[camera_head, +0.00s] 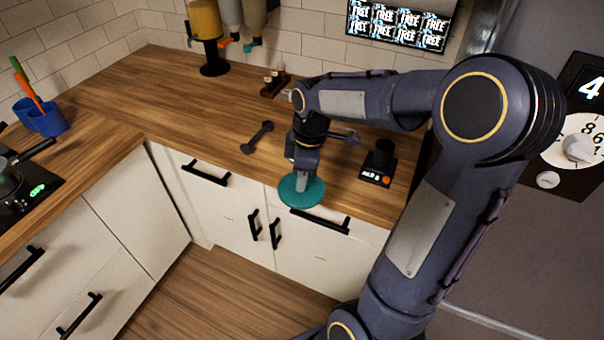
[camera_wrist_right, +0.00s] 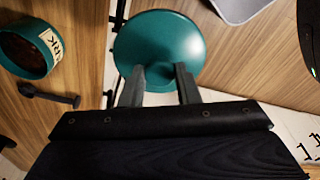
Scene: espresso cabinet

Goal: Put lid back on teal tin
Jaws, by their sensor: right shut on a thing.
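The round teal lid (camera_head: 312,196) is at the front edge of the counter, overlapping the cabinet fronts in the head view. My right gripper (camera_head: 301,182) is shut on it from above. In the wrist view the lid (camera_wrist_right: 158,38) lies flat beyond the two fingers (camera_wrist_right: 160,78); the exact grip point is partly hidden. The teal tin (camera_wrist_right: 46,62) stands open on the wood at the left of the wrist view, apart from the lid, with a pale lettered label. My left gripper is not in view.
A dark double-ended tool (camera_head: 257,138) lies on the counter left of my gripper. A dispenser (camera_head: 207,35) and a small rack (camera_head: 273,82) are at the back.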

